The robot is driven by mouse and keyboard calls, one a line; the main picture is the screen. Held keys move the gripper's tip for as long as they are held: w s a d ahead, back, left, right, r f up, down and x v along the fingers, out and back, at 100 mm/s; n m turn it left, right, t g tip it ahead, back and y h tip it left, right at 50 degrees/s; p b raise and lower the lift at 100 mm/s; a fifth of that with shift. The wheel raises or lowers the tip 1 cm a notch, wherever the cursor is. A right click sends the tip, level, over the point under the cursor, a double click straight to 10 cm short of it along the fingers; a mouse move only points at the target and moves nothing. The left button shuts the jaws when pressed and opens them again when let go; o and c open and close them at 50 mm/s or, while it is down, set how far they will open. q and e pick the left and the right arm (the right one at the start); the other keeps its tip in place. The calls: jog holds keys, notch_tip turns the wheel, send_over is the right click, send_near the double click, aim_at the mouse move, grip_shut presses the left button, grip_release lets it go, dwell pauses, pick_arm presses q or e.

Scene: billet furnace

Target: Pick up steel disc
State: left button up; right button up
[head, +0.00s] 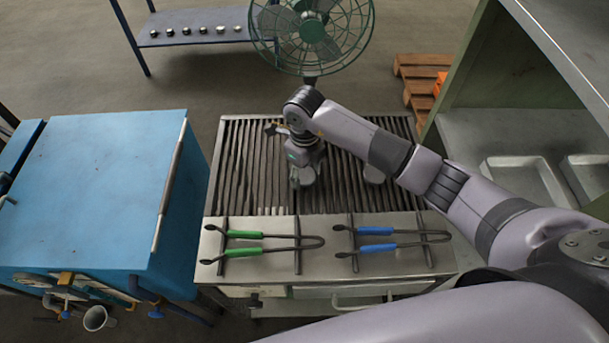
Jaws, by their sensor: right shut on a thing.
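My right gripper (303,172) reaches down over the slatted grate of the bench, left of its middle. It is shut on a small grey steel disc (307,178), which is mostly hidden by the fingers. I cannot tell whether the disc still touches the slats. My left gripper is not in view.
Green-handled tongs (245,235) and blue-handled tongs (377,231) lie on the bench's front plate. A blue furnace box (90,190) stands left. A green fan (312,30) and a blue table (195,24) with several small pieces stand behind. Shelving with trays (525,180) is right.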

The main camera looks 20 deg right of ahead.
jog(key=c, duration=0.4)
jog(key=shift+c, duration=0.3)
jog(key=shift+w+r, duration=0.1)
jog(key=shift+r, duration=0.05)
